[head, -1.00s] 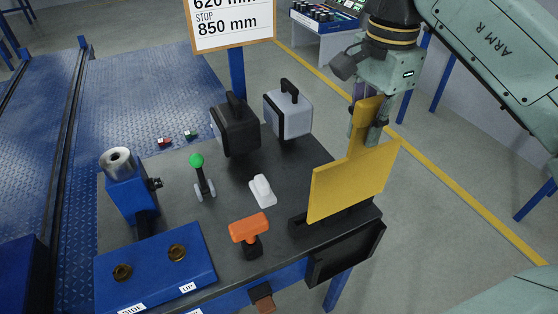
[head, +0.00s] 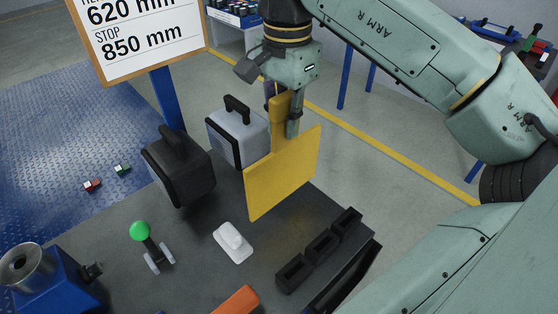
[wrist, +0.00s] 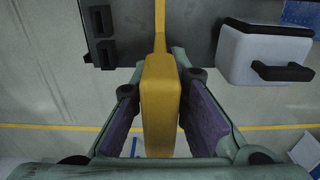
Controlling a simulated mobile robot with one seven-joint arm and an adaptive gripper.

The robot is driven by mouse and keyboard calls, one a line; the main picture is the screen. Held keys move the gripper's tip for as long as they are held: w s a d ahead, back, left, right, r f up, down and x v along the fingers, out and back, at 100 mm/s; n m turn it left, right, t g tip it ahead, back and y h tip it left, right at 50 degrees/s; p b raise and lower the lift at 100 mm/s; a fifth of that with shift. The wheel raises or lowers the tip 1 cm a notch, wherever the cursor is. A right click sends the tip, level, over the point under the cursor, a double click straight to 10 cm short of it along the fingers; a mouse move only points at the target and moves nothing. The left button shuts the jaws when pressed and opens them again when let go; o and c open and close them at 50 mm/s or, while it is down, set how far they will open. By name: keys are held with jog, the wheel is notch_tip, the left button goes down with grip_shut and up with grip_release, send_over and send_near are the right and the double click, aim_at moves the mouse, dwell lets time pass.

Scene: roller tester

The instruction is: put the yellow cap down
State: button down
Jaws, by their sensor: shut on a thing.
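My gripper (head: 287,118) is shut on the upright handle of a flat yellow panel (head: 284,172). This is the only yellow thing in its grasp, and it looks like a paddle-shaped panel rather than a cap. The panel hangs upright over the grey-black bench top, beyond and left of a black slotted holder (head: 320,246). The holder's openings show and look empty. In the wrist view the two purple-padded fingers flank the yellow handle (wrist: 161,100), and the holder (wrist: 102,32) is at upper left. Whether the panel's lower edge touches the bench is unclear.
A grey case (head: 236,132) stands close behind the panel, with a black case (head: 178,168) to its left. A white object (head: 232,242), a green-knobbed lever (head: 141,233) and an orange handle (head: 238,300) are on the bench. Bare bench lies between panel and holder.

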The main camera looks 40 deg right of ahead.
aim_at(286, 93)
jog(key=shift+w+f+b, duration=0.1)
jog(key=shift+f+b, duration=1.3)
jog(key=shift+f, duration=1.1)
jog(key=shift+f, duration=0.15)
jog(key=c, duration=1.6)
grip_release()
jog(key=shift+o, duration=0.2)
notch_tip(286, 93, up, 10)
jog(key=p, duration=0.7)
jog(key=shift+p, duration=0.3)
jog(key=shift+r+b, duration=0.4)
jog(key=shift+r, duration=0.75)
